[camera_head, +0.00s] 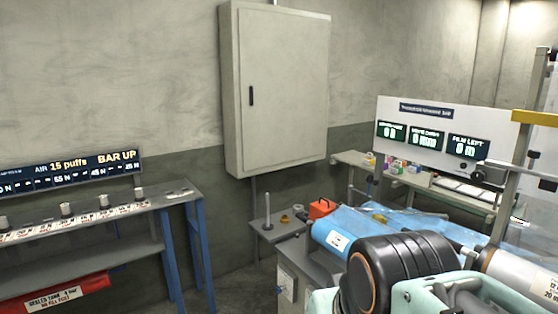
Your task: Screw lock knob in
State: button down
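I cannot pick out the lock knob with certainty. A small dark knob-like part (479,174) shows at the lower right of the white panel, beside a grey post, and is too small to judge how far in it sits. A large black and mint-green part of my own arm fills the bottom right and hides what lies behind it. The fingers of my gripper do not show. A blue film roll (335,236) lies on the machine just behind my arm.
A red-orange box (322,208) and a small side table (268,231) with a peg stand behind the roll. A white display panel (440,112) rises at the right. A grey bench (95,215) is at the left. Floor shows between bench and machine.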

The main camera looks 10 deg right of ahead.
aim_at(479, 176)
jog(key=l+z, duration=0.1)
jog(key=z, duration=1.55)
